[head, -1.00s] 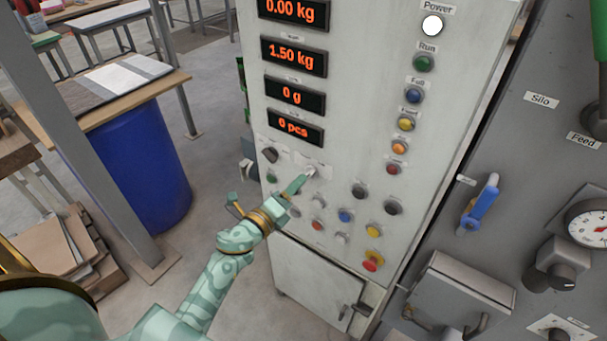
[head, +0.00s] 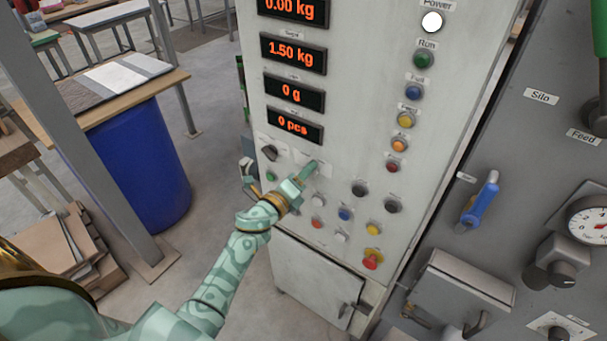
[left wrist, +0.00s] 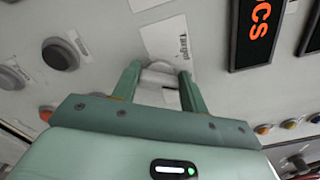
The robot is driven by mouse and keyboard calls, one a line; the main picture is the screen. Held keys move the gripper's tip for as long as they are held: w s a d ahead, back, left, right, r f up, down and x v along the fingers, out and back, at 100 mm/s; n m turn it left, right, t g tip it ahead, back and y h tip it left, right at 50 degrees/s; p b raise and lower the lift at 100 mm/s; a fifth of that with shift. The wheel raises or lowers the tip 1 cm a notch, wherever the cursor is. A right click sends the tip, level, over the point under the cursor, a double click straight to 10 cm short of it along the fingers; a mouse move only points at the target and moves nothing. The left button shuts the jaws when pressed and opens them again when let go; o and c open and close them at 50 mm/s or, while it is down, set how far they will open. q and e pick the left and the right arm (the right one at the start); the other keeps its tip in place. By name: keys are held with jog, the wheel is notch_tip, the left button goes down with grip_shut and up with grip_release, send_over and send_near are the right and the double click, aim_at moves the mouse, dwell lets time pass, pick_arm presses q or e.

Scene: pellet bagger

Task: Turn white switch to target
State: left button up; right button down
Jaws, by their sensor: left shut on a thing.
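The white switch (left wrist: 160,82) shows in the left wrist view between the two fingers of my left gripper (left wrist: 158,76), which is shut on it. A white label (left wrist: 168,38) reading "Target" is on the panel just beyond the fingertips. In the head view my left gripper (head: 308,172) reaches the control panel (head: 345,110) below the "0 pcs" display, and its fingers hide most of the switch. The angle of the switch is hard to tell. My right gripper is not in view.
A black knob (head: 269,152) is left of the gripper. Several push buttons lie below and right, including a blue one (head: 344,214) and a red-and-yellow one (head: 371,262). A grey machine with a blue-handled lever (head: 482,203) stands at the right.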

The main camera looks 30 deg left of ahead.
pick_arm(q)
jog(key=shift+n, duration=0.4)
jog(key=n+p, duration=0.1)
jog(key=n, duration=0.2)
jog(key=n+p, duration=0.1)
jog(key=n, duration=0.3)
jog(key=n+p, duration=0.1)
jog(key=n, duration=0.3)
jog(key=shift+f+p, duration=0.35)
jog(key=shift+p, duration=0.05)
jog(key=o, duration=1)
jog(key=s, duration=0.5)
jog(key=s+a, duration=0.1)
jog(key=s, duration=0.5)
jog(key=s+a, duration=0.1)
jog(key=s, duration=0.4)
jog(key=shift+s+a, duration=0.15)
